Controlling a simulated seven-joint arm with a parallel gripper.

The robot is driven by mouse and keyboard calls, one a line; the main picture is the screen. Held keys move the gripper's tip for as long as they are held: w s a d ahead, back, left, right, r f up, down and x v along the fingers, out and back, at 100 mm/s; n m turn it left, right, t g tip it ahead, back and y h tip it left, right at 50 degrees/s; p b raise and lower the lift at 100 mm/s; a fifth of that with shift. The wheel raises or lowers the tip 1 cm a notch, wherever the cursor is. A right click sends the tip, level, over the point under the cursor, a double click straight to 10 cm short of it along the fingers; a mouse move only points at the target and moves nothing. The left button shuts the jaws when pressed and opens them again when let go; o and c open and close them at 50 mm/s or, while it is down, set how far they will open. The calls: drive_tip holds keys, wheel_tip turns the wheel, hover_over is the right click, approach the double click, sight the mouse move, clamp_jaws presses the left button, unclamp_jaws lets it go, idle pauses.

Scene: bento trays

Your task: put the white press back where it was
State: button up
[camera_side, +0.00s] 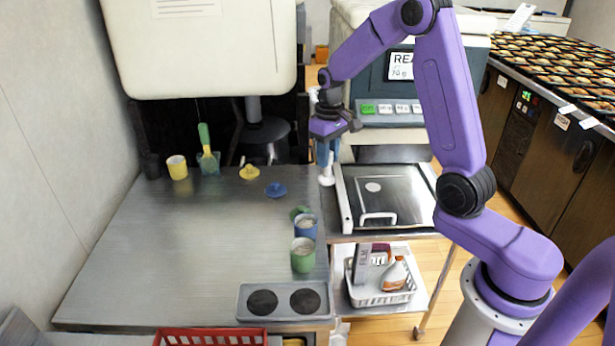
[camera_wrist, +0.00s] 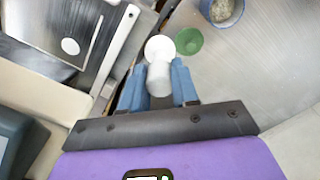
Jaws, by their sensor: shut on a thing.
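The white press (camera_side: 327,172) is upright below my gripper (camera_side: 327,145), at the right edge of the steel table. In the wrist view the white press (camera_wrist: 159,70) sits between the two blue fingers of my gripper (camera_wrist: 159,84), which are shut on it. Its round white end points away from the gripper. I cannot tell whether its lower end touches the table.
A blue cup (camera_side: 306,230) and a green cup (camera_side: 303,258) stand near the right table edge. A grey two-hole holder (camera_side: 251,312) is at the front. Blue (camera_side: 276,190) and yellow (camera_side: 249,172) lids lie behind. The table's left is clear.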

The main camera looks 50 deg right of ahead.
drive_tip(key=shift+w+d+f, duration=0.25)
drive_tip(key=shift+w+f, duration=1.1)
drive_tip(key=shift+f, duration=0.4)
drive_tip(key=shift+w+d+f, duration=0.2)
drive_tip(key=shift+w+f, duration=1.2)
drive_tip(key=shift+f, duration=0.35)
drive_tip(key=shift+w+d+f, duration=0.25)
drive_tip(key=shift+w+f, duration=1.1)
drive_tip(key=shift+f, duration=0.4)
drive_tip(key=shift+f, duration=0.1)
drive_tip(key=o, duration=0.9)
drive_tip(key=shift+o, duration=0.2)
